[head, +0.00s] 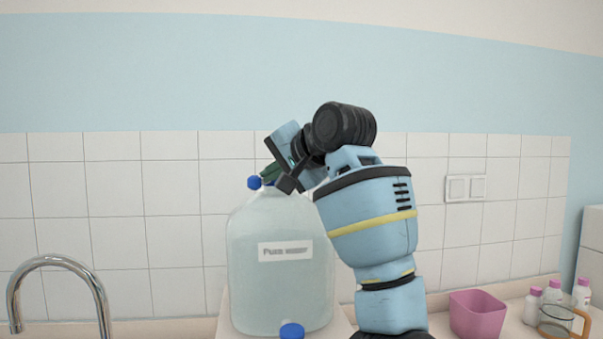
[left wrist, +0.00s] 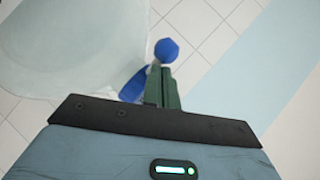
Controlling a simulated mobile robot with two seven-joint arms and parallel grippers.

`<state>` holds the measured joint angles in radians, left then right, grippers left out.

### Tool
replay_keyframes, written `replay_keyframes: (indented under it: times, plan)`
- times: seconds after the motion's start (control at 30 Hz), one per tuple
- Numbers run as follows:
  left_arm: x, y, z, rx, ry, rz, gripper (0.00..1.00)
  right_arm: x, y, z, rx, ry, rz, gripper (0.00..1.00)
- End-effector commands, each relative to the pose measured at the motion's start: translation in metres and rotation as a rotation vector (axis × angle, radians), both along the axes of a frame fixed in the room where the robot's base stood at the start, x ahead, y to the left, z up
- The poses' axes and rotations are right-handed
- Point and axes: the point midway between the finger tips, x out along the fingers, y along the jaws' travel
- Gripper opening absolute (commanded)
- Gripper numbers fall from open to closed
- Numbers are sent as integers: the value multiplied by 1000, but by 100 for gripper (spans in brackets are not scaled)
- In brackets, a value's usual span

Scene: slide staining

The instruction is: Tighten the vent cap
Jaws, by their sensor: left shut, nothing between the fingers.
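A large clear carboy (head: 280,265) labelled "Pure water" stands upright on the counter and also fills the upper left of the left wrist view (left wrist: 65,45). A small round blue cap (head: 254,183) shows at its top left; a blue knob shows just beyond my fingertips in the left wrist view (left wrist: 166,50). A second, larger blue piece (left wrist: 132,87) lies beside the fingers against the carboy. I cannot tell for sure which is the vent cap. My left gripper (head: 268,173) is shut and empty, its green fingers at the carboy's top, close to the blue knob. Contact is unclear. My right gripper is out of view.
A blue knob (head: 291,331) shows low at the carboy's front. A chrome tap (head: 62,262) is at the left. A pink bin (head: 477,314), several white bottles with pink caps (head: 553,291) and a glass beaker (head: 556,320) stand at the right. A tiled wall is behind.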

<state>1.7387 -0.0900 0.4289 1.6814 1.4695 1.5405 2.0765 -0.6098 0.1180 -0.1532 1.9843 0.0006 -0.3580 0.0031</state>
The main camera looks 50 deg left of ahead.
Motion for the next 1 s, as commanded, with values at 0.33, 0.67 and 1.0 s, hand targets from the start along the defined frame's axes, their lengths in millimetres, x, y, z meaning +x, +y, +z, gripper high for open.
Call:
replay_keyframes:
  times: [0.33, 0.67, 1.0]
  plan:
    - [-10, 8, -1, -5, -1, 9, 0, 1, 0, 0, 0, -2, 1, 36]
    - [-13, 11, -2, -9, -2, 13, 0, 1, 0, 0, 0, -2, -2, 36]
    - [-13, 11, -3, -11, -2, 14, 0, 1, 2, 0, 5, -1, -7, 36]
